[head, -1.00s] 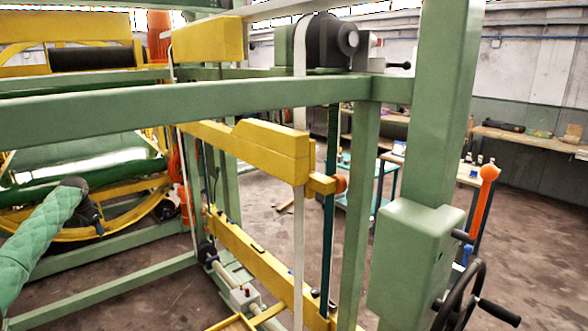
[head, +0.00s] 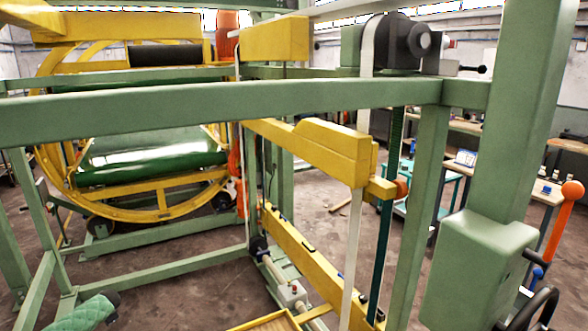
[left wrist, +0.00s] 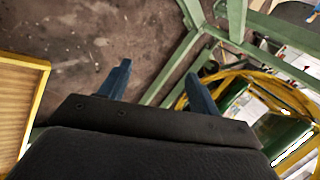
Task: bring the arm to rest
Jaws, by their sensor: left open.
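My left arm, in a green quilted sleeve, shows only at the bottom left of the head view, and its gripper is hardly visible there. In the left wrist view my left gripper (left wrist: 155,85) has its two blue fingers apart with nothing between them. Bare brown floor and a green frame beam lie beyond the fingers. My right gripper is in neither view.
A ring inverter with a yellow ring (head: 62,190) and green rollers (head: 150,165) stands at the left. Its green frame beam (head: 220,108) crosses the head view. A yellow-rimmed wooden tray (left wrist: 40,66) is left of my fingers. An orange lever (head: 563,225) is at the right.

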